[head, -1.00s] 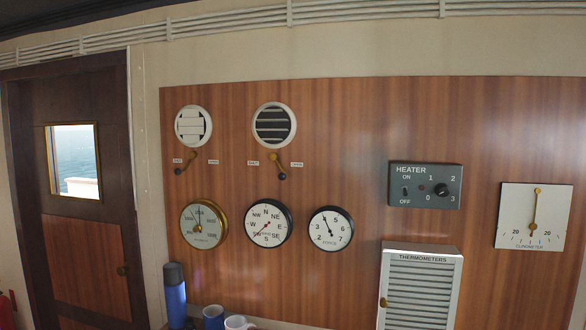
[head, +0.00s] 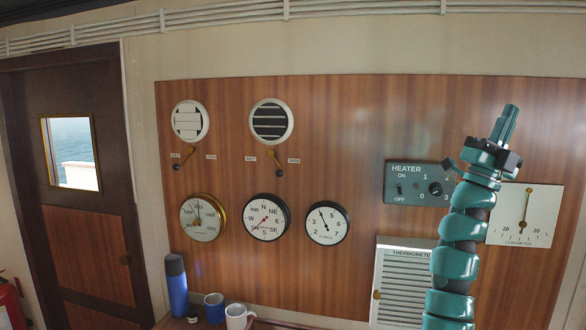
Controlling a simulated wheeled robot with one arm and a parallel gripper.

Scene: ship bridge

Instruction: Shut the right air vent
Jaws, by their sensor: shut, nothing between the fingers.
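The right air vent (head: 270,121) is a round white grille on the wood panel, with dark gaps showing between its slats. Its lever (head: 275,162) hangs below it, dark knob down and slightly right, on the side of the OPEN label (head: 293,161); the SHUT label (head: 251,159) is on its left. The left air vent (head: 190,121) shows white slats with its gaps covered, and its lever (head: 184,158) points down-left toward SHUT. My gripper (head: 511,108) is shut and empty, pointing up at the right, well apart from the right vent and its lever.
Below the vents hang a brass gauge (head: 203,218), a compass dial (head: 267,220) and a force dial (head: 326,222). A heater box (head: 411,183), clinometer (head: 519,232) and thermometer cabinet (head: 402,285) are near my arm. A blue flask (head: 176,285) and mugs (head: 237,316) stand below.

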